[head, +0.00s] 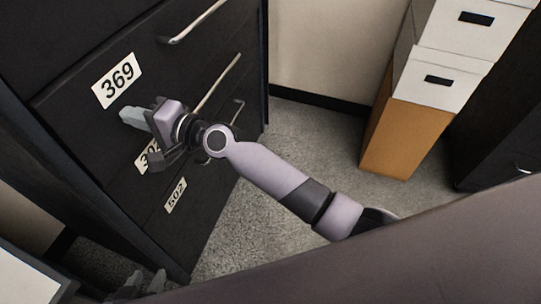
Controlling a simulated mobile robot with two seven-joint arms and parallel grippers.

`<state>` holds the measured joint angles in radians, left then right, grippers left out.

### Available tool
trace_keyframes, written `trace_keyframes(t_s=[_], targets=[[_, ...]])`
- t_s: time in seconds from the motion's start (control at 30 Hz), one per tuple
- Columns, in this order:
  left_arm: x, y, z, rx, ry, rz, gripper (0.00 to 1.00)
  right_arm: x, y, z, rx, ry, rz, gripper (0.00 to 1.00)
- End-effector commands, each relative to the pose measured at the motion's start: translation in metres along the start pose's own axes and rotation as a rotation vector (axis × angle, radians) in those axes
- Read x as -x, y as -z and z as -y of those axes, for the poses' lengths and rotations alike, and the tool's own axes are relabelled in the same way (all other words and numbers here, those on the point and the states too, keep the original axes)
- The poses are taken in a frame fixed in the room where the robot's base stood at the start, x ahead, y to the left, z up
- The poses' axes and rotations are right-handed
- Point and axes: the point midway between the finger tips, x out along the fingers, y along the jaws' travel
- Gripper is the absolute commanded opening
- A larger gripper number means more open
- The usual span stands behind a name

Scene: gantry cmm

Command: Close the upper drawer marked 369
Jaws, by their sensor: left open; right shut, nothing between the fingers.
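The drawer marked 369 (117,81) is the upper labelled black drawer front, with a bar handle (196,22) to the upper right of its label. I cannot tell from this angle how far it stands out. My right gripper (130,117) is shut and empty, just below the 369 label and in front of the drawer below. It partly covers that drawer's label; contact is unclear. My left gripper (142,287) is open at the bottom edge, low in front of the cabinet and partly cut off.
The drawer marked 502 (175,195) is lower on the cabinet. White boxes (443,76) sit on a brown box (402,135) at the upper right. A dark cabinet (505,125) stands at the right. Grey carpet (310,140) is clear between them.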

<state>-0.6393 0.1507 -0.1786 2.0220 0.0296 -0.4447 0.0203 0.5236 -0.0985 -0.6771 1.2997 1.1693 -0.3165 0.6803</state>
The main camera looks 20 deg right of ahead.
Motion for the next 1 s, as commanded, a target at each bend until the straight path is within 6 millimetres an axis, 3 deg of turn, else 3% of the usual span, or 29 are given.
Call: trace_keyframes(t_s=[0.3,1.0], targets=[[-0.003,0.002,-0.001,0.000,-0.005,-0.012,0.44,-0.011,0.001,0.000,0.000,0.000,-0.001,0.00],[-0.003,0.001,-0.003,0.009,-0.006,-0.008,0.44,-0.013,0.000,0.004,0.001,0.009,-0.003,0.00]])
